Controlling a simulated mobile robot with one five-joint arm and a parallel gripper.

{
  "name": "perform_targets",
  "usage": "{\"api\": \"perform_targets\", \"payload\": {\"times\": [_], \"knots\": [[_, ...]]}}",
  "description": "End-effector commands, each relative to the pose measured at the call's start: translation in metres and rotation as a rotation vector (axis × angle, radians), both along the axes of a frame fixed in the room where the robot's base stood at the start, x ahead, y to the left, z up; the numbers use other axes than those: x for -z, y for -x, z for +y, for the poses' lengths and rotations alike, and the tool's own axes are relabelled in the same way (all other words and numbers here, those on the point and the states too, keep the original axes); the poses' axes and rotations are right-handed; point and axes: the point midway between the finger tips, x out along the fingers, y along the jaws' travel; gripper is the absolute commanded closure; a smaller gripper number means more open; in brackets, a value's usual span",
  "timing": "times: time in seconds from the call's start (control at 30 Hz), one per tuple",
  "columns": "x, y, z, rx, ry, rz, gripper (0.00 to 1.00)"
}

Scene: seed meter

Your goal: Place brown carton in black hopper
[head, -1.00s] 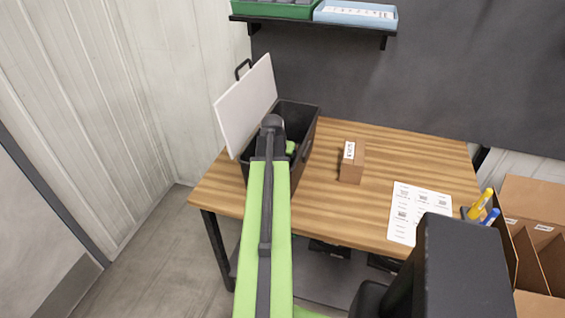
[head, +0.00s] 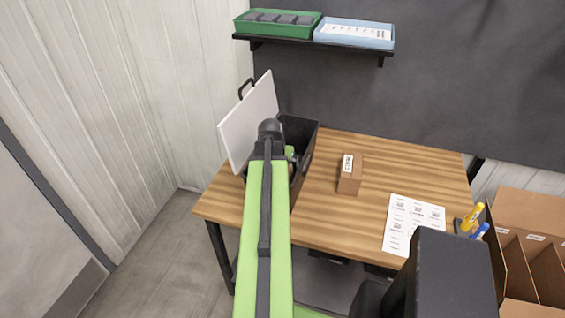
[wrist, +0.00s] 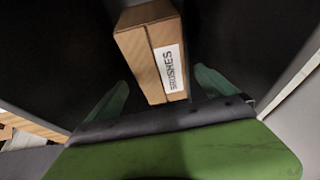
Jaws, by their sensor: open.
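The black hopper (head: 304,160) stands at the back left of the table, its white lid (head: 248,125) tilted up on its left. My gripper is over the hopper, mostly hidden behind my arm in the head view. In the wrist view, my gripper (wrist: 165,92) is open, with green fingers apart. A brown carton (wrist: 140,45) with a white label shows between and beyond the fingers, against the dark hopper interior. Whether it rests on the hopper floor cannot be told. Another brown carton (head: 349,175) with a white label stands on the table, right of the hopper.
The wooden table (head: 325,215) is clear around the standing carton. A label sheet (head: 411,222) lies at its right, near pens (head: 472,217) and a cardboard organiser (head: 535,240). A shelf above holds a green tray (head: 250,29) and a blue tray (head: 354,42).

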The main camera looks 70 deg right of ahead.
Motion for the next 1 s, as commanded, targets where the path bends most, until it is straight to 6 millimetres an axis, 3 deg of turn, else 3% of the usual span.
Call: {"api": "perform_targets", "payload": {"times": [0.03,0.13,0.77,1.0], "knots": [[-0.023,0.001,0.006,0.0,0.0,0.0,0.04],[-0.039,0.001,0.014,0.0,0.0,0.0,0.04],[-0.044,0.001,0.018,0.001,0.0,0.0,0.04],[-0.087,0.001,0.018,0.001,0.0,0.0,0.04]]}}
